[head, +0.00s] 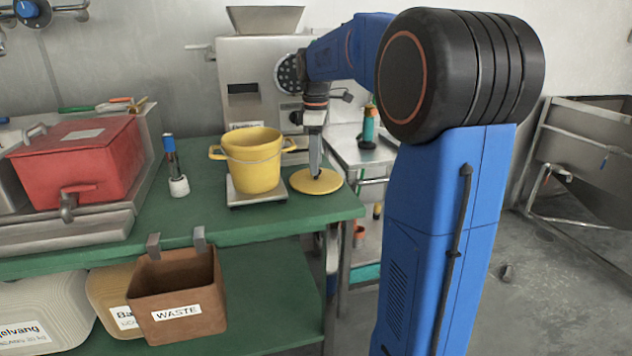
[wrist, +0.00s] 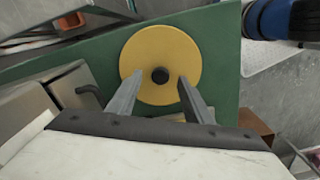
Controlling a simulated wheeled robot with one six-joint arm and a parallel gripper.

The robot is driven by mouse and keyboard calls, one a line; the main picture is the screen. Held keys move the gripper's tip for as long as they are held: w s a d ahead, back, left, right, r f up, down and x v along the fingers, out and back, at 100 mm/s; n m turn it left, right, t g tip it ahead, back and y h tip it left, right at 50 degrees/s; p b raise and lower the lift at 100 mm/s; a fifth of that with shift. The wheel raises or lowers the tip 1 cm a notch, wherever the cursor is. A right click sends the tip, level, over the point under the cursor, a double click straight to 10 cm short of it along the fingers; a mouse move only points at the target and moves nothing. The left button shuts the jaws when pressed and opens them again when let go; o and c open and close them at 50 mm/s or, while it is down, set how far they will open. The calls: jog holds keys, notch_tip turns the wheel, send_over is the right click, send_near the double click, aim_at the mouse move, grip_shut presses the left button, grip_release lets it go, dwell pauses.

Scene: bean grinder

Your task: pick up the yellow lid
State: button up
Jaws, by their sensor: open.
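The yellow lid (head: 316,182) lies flat on the green table, right of the yellow bucket (head: 254,160). In the wrist view the round lid (wrist: 160,50) shows whole, with a small black knob (wrist: 160,75) at its middle. My gripper (head: 315,172) points down over the lid. In the wrist view the fingers of my gripper (wrist: 158,78) are apart, one on each side of the knob. They do not appear to touch the knob. The exact height of the fingertips above the lid is hard to tell.
The bucket stands on a small scale (head: 256,198). The grinder (head: 250,85) is behind. A brown waste bin (head: 178,292) hangs at the table's (head: 290,222) front edge. A red box (head: 75,160) and a brush-like tool (head: 178,184) are on the left. The table's right edge is close to the lid.

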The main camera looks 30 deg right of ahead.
jog(key=shift+f, duration=0.9)
grip_shut()
jog(key=shift+r, duration=0.1)
